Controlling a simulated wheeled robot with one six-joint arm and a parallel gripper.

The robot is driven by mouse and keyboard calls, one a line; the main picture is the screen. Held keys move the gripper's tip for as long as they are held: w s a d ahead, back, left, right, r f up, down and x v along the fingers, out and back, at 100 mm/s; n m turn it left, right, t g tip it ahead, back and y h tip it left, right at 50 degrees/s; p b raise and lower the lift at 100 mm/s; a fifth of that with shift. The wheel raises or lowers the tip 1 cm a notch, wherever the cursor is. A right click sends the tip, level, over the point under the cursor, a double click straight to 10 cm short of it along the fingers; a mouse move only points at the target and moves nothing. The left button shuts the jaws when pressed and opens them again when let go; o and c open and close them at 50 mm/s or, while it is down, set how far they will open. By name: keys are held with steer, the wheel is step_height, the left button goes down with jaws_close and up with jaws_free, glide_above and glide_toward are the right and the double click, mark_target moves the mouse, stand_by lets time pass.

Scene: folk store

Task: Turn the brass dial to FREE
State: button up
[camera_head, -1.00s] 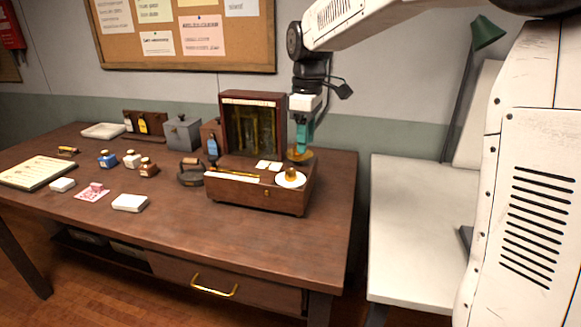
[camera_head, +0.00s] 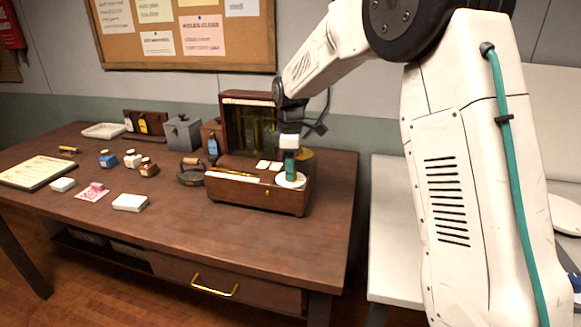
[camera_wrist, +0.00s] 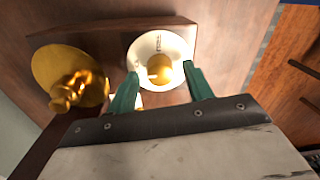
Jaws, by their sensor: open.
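The brass dial (camera_wrist: 159,68) is a round brass knob with a short pointer, set on a white disc (camera_wrist: 143,49) with small markings I cannot read. In the head view the white disc (camera_head: 284,183) sits on the right part of the wooden box's top, and my gripper hides the knob. My gripper (camera_wrist: 160,70) has its two teal fingers apart, one on each side of the knob. It points down over the dial in the head view (camera_head: 290,177). I cannot tell whether either finger touches the knob.
The wooden box (camera_head: 250,196) has an upright glass-fronted case (camera_head: 229,125) behind it. A brass disc with a brass handle (camera_wrist: 72,80) is left of the dial in the wrist view. A hand stamp or iron-like tool (camera_head: 191,176) stands left of the box.

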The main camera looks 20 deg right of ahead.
steer(key=shift+f, duration=0.1)
steer(key=c, duration=1)
steer(key=shift+o, duration=0.2)
steer(key=shift+m, duration=0.3)
steer(key=m, duration=0.3)
steer(key=shift+m, duration=0.3)
steer(key=m, duration=0.9)
steer(key=shift+s, duration=0.1)
steer(key=m, duration=0.4)
steer(key=shift+t, duration=0.3)
steer(key=shift+m, duration=0.4)
